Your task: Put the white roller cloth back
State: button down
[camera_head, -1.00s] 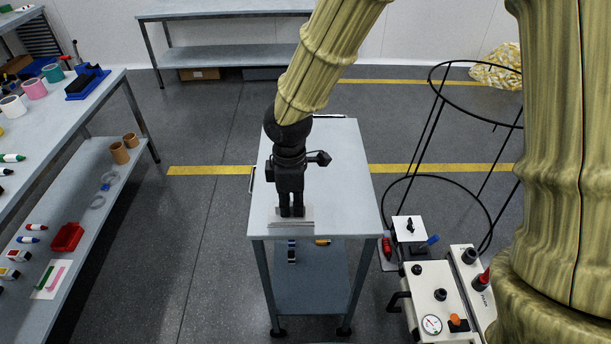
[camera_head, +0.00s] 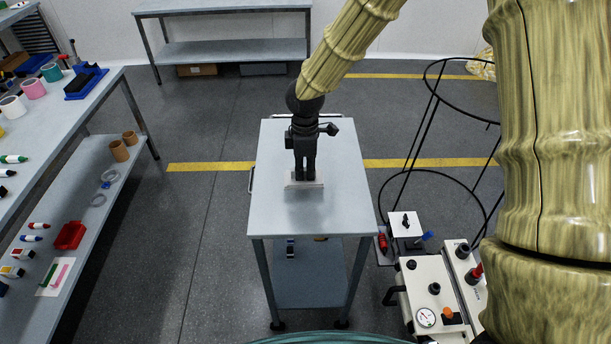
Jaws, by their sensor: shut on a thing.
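My gripper (camera_head: 305,177) points down over the trolley's top (camera_head: 278,215), around its middle. It is shut on a small pale flat piece that looks like the white roller cloth (camera_head: 303,186). The fingertips hide part of the cloth. I cannot tell whether its underside touches the trolley's top or is slightly above it.
The rest of the trolley's top is bare. Left is a bench (camera_head: 83,119) with tape rolls and markers, over a lower shelf (camera_head: 95,185). Right are a white machine with a gauge (camera_head: 426,317) and a black wire frame (camera_head: 432,172). A yellow patterned cloth (camera_head: 483,68) lies behind.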

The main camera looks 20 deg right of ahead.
aim_at(305, 177)
jog(key=shift+s+f+p, duration=0.1)
jog(key=shift+f+p, duration=0.3)
jog(key=shift+f, duration=1.2)
jog(key=c, duration=1.5)
grip_release()
jog(key=shift+f, duration=0.1)
jog(key=shift+o, duration=0.2)
notch_tip(305, 177, up, 12)
jog(key=shift+r+b, duration=0.1)
jog(key=shift+b, duration=0.8)
